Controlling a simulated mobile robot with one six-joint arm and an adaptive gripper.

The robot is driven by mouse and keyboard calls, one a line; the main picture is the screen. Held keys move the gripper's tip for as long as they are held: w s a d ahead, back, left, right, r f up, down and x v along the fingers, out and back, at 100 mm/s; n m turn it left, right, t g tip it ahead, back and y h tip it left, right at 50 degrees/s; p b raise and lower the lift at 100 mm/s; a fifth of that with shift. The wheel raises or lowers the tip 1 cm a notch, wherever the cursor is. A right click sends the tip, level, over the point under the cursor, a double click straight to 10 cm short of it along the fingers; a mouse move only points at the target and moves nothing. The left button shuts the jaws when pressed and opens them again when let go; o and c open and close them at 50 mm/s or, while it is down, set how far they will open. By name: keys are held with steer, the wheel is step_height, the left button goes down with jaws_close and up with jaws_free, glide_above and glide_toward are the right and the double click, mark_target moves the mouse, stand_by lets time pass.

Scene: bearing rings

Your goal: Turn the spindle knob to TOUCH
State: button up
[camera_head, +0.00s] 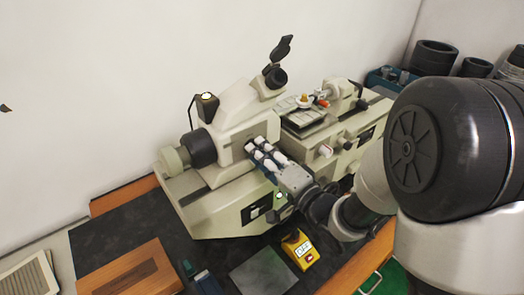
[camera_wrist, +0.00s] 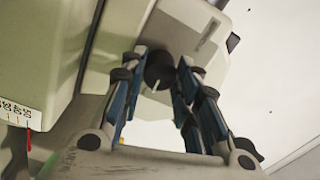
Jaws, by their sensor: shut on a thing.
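The spindle knob (camera_wrist: 158,70) is a small dark round knob with a white pointer mark, on a pale face of the beige machine (camera_head: 225,170). My gripper (camera_wrist: 162,66) has its two blue-and-white fingers on either side of the knob, shut on it. In the head view my gripper (camera_head: 258,150) reaches the machine's front from the right, and its fingers hide the knob there. The white mark points down and a little left in the wrist view. No TOUCH lettering is readable, so I cannot tell which setting the mark faces.
A yellow device (camera_head: 299,250), a grey plate (camera_head: 263,273) and a wooden board (camera_head: 130,271) lie in front of the machine. Dark rings (camera_head: 435,56) and a blue bin (camera_head: 379,79) stand at the back right. My arm covers the right side.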

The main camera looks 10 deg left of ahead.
steer(key=shift+m, duration=0.5)
steer(key=o, duration=1.1)
